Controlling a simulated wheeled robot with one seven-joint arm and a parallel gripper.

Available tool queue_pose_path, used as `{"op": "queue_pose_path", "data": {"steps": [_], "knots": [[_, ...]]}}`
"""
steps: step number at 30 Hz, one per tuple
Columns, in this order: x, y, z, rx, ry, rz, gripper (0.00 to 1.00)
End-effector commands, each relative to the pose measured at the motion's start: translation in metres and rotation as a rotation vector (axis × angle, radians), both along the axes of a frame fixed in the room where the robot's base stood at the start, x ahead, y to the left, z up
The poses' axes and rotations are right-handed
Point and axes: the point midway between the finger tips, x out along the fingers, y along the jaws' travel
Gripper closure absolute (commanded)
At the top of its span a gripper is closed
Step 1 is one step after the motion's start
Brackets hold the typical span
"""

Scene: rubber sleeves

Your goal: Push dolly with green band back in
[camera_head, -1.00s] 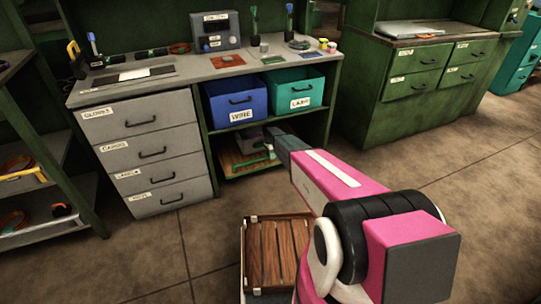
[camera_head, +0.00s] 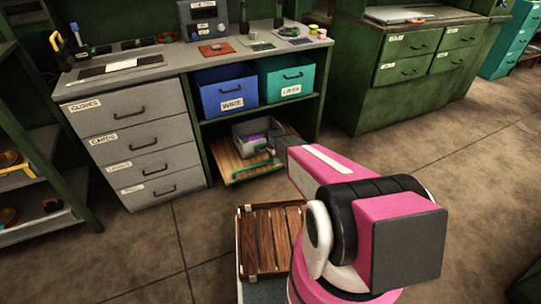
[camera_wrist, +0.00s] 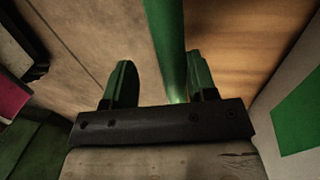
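A wooden dolly (camera_head: 228,160) stands low under the workbench, its front reaching out past the bench shelf. A green band runs along its front edge, and a green bar (camera_head: 262,158) rises from it. A grey bin (camera_head: 241,130) with something purple in it sits on the dolly. My gripper (camera_head: 270,148) is at the dolly's front right, partly hiding it. In the wrist view the fingers of my gripper (camera_wrist: 162,85) are apart. The green bar (camera_wrist: 168,45) passes between them, close to the right finger; I cannot tell whether they touch.
The bench's lower bay is bounded by grey drawers (camera_head: 140,145) at left and a green side panel at right. Blue (camera_head: 228,92) and teal (camera_head: 288,78) bins sit on the shelf above the dolly. A shelf rack (camera_head: 40,165) stands at far left. Floor (camera_head: 420,160) at right is clear.

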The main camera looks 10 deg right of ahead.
Motion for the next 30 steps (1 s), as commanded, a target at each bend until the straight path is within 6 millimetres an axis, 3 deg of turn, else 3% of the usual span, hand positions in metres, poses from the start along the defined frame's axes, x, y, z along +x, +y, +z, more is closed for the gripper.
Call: {"op": "queue_pose_path", "data": {"steps": [1,18,24,30], "knots": [[-0.013,-0.003,0.002,0.0,0.003,0.0,0.49],[-0.101,-0.032,0.002,0.001,0.001,0.0,0.49],[-0.119,-0.038,0.001,0.001,0.001,0.0,0.49],[-0.124,-0.041,0.0,0.001,0.0,0.0,0.49]]}}
